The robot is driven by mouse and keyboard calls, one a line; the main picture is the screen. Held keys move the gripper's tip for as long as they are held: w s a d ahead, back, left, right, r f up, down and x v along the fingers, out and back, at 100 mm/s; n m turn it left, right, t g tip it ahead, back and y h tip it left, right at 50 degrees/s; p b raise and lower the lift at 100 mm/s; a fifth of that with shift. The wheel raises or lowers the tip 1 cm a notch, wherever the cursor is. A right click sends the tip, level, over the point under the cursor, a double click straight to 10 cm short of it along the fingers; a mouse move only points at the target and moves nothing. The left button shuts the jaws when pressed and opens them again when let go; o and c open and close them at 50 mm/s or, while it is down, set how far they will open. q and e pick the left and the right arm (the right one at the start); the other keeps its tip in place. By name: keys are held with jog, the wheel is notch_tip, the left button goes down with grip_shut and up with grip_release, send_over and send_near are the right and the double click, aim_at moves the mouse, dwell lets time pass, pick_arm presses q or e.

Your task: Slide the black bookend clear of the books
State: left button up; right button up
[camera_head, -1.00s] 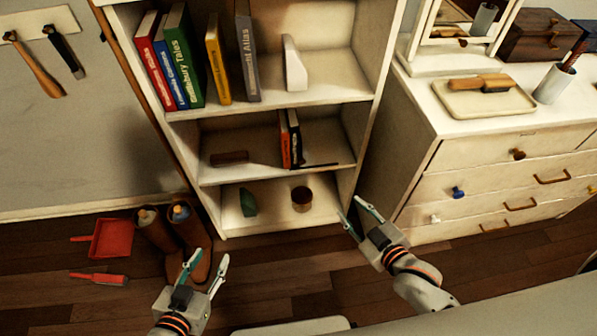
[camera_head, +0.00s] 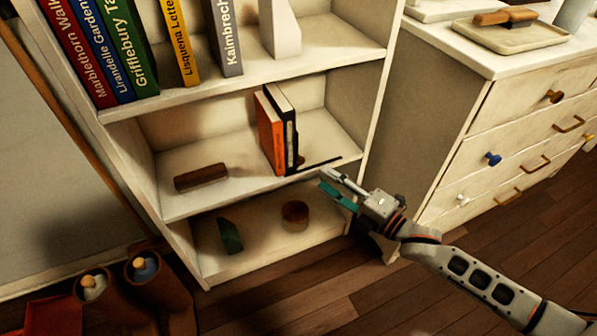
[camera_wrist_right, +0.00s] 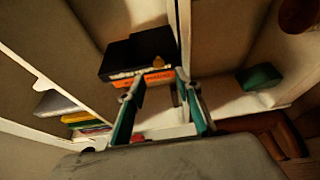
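The black bookend (camera_head: 320,164) is on the middle shelf, its thin flat base sticking out to the right of two books. The orange book (camera_head: 268,134) and the black book (camera_head: 289,125) stand upright there; I cannot clearly tell the bookend's upright from the black cover. My right gripper (camera_head: 325,180) is at the shelf's front edge, just below and in front of the base, with its fingers apart and empty. In the right wrist view, the open fingers (camera_wrist_right: 155,88) lie in front of the orange book (camera_wrist_right: 158,78). My left gripper is out of view.
A brown box-like object (camera_head: 200,177) lies left on the middle shelf (camera_head: 200,206). The shelf's right end is mostly clear. A green object (camera_head: 230,236) and a round brown one (camera_head: 295,215) are below. A drawer chest (camera_head: 480,110) stands at right.

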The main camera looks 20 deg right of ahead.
aim_at(303, 161)
jog(key=b+x, duration=0.1)
jog(key=x, duration=0.5)
jog(key=shift+w, duration=0.15)
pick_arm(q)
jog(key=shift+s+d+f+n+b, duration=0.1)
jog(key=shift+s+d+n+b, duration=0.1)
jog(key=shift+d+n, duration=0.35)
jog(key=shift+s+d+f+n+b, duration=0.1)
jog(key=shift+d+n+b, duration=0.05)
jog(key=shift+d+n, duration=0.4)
pick_arm(e)
jog(key=shift+w+a+r, duration=0.1)
jog(key=shift+w+a, duration=0.2)
jog(key=shift+w, duration=0.3)
grip_shut()
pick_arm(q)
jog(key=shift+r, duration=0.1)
pick_arm(e)
jog(key=shift+d, duration=0.15)
